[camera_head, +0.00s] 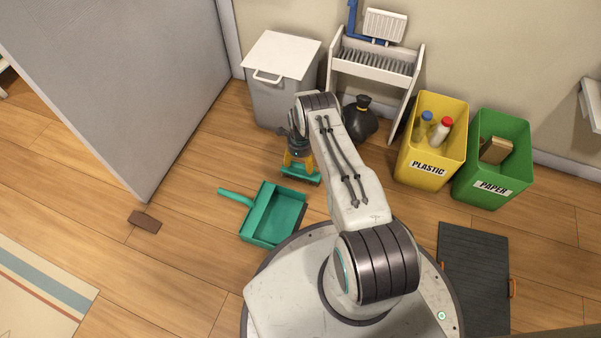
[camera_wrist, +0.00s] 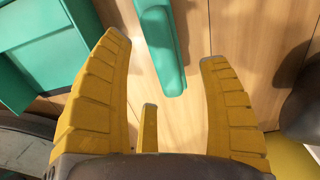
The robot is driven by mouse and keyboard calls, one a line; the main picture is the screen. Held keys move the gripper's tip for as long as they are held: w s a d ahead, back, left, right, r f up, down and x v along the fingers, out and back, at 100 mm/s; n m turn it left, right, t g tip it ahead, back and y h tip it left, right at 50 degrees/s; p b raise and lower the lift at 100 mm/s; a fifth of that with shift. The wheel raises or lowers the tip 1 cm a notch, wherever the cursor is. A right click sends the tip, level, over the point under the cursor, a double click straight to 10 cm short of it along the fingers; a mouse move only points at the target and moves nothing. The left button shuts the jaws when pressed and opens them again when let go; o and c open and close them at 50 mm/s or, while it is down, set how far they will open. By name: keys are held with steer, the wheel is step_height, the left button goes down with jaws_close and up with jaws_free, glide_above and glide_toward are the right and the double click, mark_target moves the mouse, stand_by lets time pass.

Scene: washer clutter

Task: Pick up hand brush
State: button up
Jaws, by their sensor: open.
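The teal hand brush (camera_head: 302,178) lies on the wooden floor below my gripper (camera_head: 298,163), partly hidden by it in the head view. In the wrist view the brush (camera_wrist: 158,30) is a long teal piece entering from the top edge, its rounded end between the yellow fingers. My gripper (camera_wrist: 165,52) is open, its fingers spread around the brush's near end in that view. I cannot tell whether any finger touches it. The brush's far end is cut off in the wrist view.
A teal dustpan (camera_head: 272,214) lies left of the brush and shows in the wrist view (camera_wrist: 45,52). A grey bin (camera_head: 283,95), black bag (camera_head: 359,118) and white rack (camera_head: 376,63) stand behind. Yellow (camera_head: 432,138) and green (camera_head: 494,158) bins stand right. A brown block (camera_head: 145,222) lies left.

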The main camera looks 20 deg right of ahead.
mark_target(300, 167)
steer(key=shift+s+f+b, duration=0.15)
steer(key=shift+f+b, duration=1.05)
steer(key=shift+f, duration=1.1)
steer(key=shift+o, duration=0.2)
steer(key=c, duration=1.4)
steer(key=shift+r, duration=0.1)
steer(key=shift+r+p, duration=0.4)
steer(key=shift+r, duration=0.1)
step_height(300, 167, up, 3)
steer(key=shift+r+p, duration=0.2)
steer(key=shift+p, duration=0.85)
steer(key=s+d+r+p, duration=0.2)
steer(key=s, duration=0.1)
steer(key=s+d+r+p, duration=0.2)
steer(key=s, duration=0.1)
steer(key=s+d+r+p, duration=0.2)
steer(key=s+d, duration=0.1)
steer(key=shift+d+r, duration=0.1)
steer(key=shift+r, duration=0.1)
